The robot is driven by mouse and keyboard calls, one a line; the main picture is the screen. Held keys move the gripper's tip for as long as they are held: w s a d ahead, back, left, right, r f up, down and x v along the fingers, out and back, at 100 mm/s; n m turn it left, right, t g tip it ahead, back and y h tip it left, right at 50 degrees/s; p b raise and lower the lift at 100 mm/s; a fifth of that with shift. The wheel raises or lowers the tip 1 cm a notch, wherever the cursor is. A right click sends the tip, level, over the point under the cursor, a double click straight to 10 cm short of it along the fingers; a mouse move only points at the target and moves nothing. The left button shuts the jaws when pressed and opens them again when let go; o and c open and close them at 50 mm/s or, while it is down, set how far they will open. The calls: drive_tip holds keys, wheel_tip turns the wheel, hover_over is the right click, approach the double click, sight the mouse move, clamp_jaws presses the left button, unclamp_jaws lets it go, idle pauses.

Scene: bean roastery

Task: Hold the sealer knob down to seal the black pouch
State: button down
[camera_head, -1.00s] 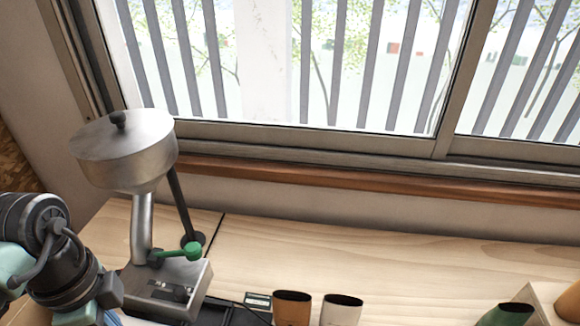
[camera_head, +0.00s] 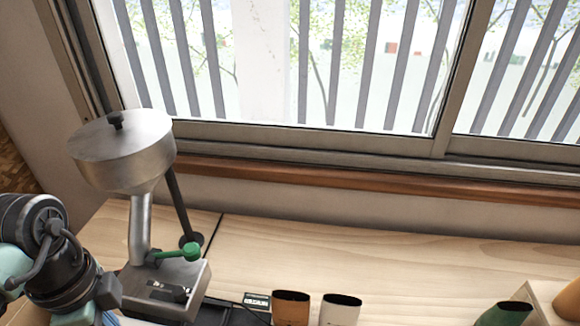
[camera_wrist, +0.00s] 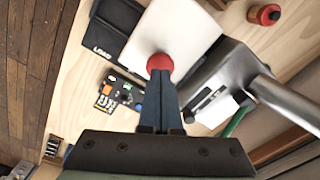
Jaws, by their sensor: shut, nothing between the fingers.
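A round red knob (camera_wrist: 160,62) shows in the wrist view, just beyond the fingertips of my gripper (camera_wrist: 161,78). The fingers are shut together with nothing between them, and their tips overlap the knob's near edge in the picture. I cannot tell whether they press on it. A pale flat surface (camera_wrist: 185,28) lies behind the knob. I cannot make out the black pouch for certain. A flat black piece with white lettering (camera_wrist: 103,42) lies left of the pale surface. In the head view the knob and my fingertips are out of sight.
A metal hopper (camera_head: 125,155) with a green lever knob (camera_head: 191,252) stands on the light wooden bench (camera_head: 330,260). Orange (camera_head: 291,308) and white (camera_head: 341,311) open pouches stand at the front. A green one (camera_head: 505,314) is at right. A small button panel (camera_wrist: 122,92) lies near my fingers.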

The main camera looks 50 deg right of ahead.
drive_tip(key=shift+f, duration=0.15)
drive_tip(key=shift+f+b, duration=1)
drive_tip(key=shift+f, duration=0.65)
idle(1.1)
wheel_tip(320, 180, up, 6)
drive_tip(key=p, duration=0.5)
drive_tip(key=shift+r+p, duration=0.1)
drive_tip(key=shift+p, duration=0.3)
idle(0.6)
